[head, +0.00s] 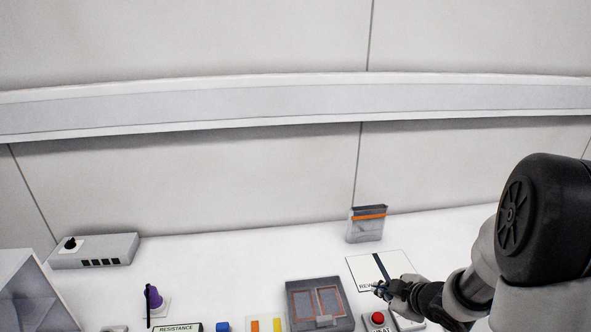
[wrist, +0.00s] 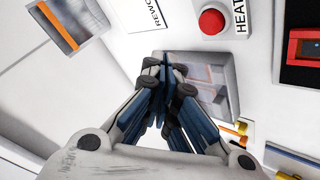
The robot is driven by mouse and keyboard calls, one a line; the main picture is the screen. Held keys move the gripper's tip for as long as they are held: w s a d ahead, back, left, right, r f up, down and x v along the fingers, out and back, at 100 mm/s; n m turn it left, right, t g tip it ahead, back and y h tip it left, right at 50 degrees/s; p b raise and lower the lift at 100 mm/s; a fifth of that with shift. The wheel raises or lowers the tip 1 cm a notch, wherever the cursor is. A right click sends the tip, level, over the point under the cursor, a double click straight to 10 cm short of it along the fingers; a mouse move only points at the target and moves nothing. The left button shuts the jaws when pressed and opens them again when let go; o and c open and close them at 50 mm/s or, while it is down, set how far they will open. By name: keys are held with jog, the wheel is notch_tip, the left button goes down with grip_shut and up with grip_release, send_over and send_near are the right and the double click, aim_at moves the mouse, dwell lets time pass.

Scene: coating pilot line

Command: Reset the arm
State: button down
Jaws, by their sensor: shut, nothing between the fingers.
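My gripper (head: 382,290) is at the lower right in the head view, in front of a white card marked with letters that seem to begin "REWO" (head: 372,266). In the wrist view my gripper's (wrist: 166,72) blue-grey fingers are together with nothing between them. Behind the fingers there is a grey tray with a clear look and orange-lined panels (wrist: 205,75), which also shows in the head view (head: 342,322). I cannot tell the exact height of the fingers above the bench.
A red button marked "HEAT" (head: 377,318) is close to my gripper. A clear bin with an orange stripe (head: 367,226) stands at the back. A grey box with a knob (head: 95,251), a purple-topped item (head: 154,298) and a "RESISTANCE" label (head: 177,328) are further left. The back middle bench is clear.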

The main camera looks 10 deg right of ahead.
jog(key=s+r+m+g+h, duration=0.1)
jog(key=s+r+m+h, duration=0.5)
jog(key=r, duration=0.8)
jog(key=s+a+r+m+g+y, duration=0.1)
jog(key=s+a+m+y, duration=0.1)
jog(key=s+a, duration=0.5)
jog(key=s+a+r+m+g+y, duration=0.2)
jog(key=s+a, duration=0.5)
jog(key=s, duration=0.5)
jog(key=shift+s+m, duration=0.25)
jog(key=shift+m, duration=0.45)
